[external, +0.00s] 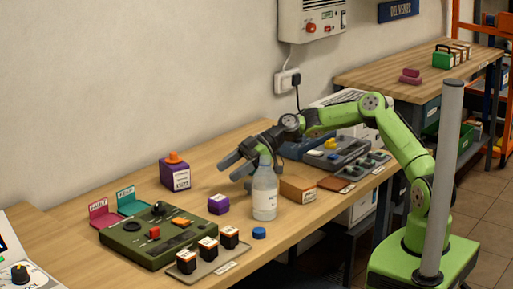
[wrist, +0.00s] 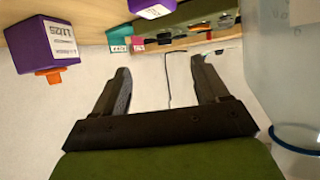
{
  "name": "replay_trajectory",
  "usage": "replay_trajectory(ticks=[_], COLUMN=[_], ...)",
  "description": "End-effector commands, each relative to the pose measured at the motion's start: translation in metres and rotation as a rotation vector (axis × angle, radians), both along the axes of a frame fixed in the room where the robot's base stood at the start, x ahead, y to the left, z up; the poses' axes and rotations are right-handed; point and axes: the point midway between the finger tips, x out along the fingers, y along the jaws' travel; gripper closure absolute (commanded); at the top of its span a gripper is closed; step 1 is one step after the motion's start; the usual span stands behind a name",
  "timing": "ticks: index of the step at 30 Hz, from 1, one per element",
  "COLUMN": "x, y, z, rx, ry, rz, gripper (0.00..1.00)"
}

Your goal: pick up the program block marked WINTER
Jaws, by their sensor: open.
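I cannot read the word WINTER on any block. A small purple block (external: 218,204) with a pale label lies on the wooden table, left of the bottle; part of a purple block (wrist: 153,9) shows at the top edge of the wrist view. Three dark blocks with orange and white faces (external: 208,248) stand on a grey tray (external: 213,267) at the front. My gripper (external: 235,166) is open and empty, above the table behind the small purple block. Its two fingers (wrist: 161,80) show apart in the wrist view, with nothing between them.
A clear bottle (external: 264,193) stands close to my gripper. A larger purple box with an orange knob (external: 175,172) is behind left. A green control panel (external: 160,235), two coloured card holders (external: 131,201), a blue cap (external: 259,233) and a cardboard box (external: 297,189) also occupy the table.

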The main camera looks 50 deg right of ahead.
Motion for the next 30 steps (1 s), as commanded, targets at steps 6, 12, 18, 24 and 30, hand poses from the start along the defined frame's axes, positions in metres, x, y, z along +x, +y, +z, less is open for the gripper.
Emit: replay_trajectory(ticks=[6,12,18,24,30], x=[0.0,-0.001,0.01,0.01,0.01], y=[0.0,0.0,0.026,0.025,0.025], z=[-0.036,-0.072,-0.078,-0.077,-0.077], rx=[0.0,0.001,-0.001,-0.001,-0.002], ry=[0.004,0.006,0.002,0.002,0.003], rz=[0.001,0.001,0.0,0.0,0.0], gripper=[0.26,0.26,0.26,0.35,0.66])
